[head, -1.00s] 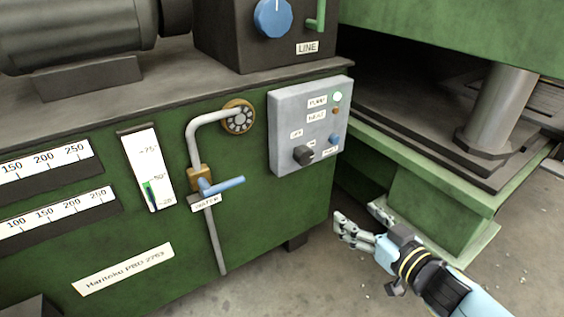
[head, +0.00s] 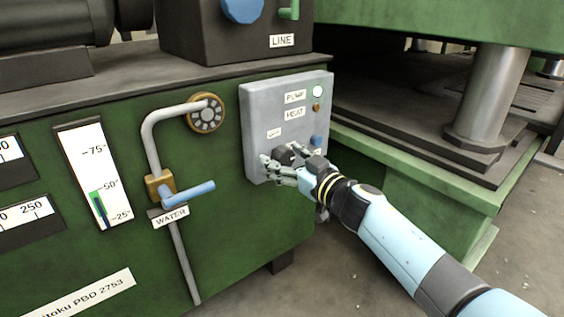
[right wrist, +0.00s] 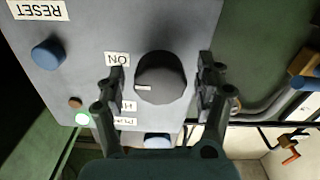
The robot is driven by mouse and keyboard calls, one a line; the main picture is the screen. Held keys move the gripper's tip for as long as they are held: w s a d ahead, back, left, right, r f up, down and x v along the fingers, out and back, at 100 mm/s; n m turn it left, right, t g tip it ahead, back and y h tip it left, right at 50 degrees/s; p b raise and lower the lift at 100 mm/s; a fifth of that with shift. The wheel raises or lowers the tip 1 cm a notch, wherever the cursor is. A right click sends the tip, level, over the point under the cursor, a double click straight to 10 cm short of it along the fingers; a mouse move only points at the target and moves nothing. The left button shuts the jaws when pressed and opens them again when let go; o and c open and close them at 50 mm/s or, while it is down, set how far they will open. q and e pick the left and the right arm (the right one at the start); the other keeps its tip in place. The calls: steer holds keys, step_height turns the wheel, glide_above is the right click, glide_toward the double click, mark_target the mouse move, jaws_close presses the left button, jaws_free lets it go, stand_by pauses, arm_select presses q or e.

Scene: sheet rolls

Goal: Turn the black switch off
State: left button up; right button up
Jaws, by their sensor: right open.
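The black switch (right wrist: 160,78) is a round dark knob with a short white mark on its left side in the right wrist view. A label "ON" (right wrist: 117,59) is to its upper left. My right gripper (right wrist: 161,88) is open, with one finger on each side of the knob; a gap shows on both sides there. In the head view my right gripper (head: 281,162) is at the lower part of the grey panel (head: 258,105), and the switch (head: 284,153) is partly hidden by the fingers. My left gripper is not in view.
The panel also has a blue button (right wrist: 47,54), a lit green-white lamp (head: 318,91) and a small brown lamp (head: 316,107). A water valve with a blue lever (head: 190,194) and bent pipe is left of the panel. Open floor (head: 350,275) lies at the lower right.

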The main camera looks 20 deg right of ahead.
steer(key=shift+w+a, duration=0.15)
steer(key=shift+w, duration=0.3)
steer(key=shift+c, duration=0.4)
steer(key=c, duration=1.1)
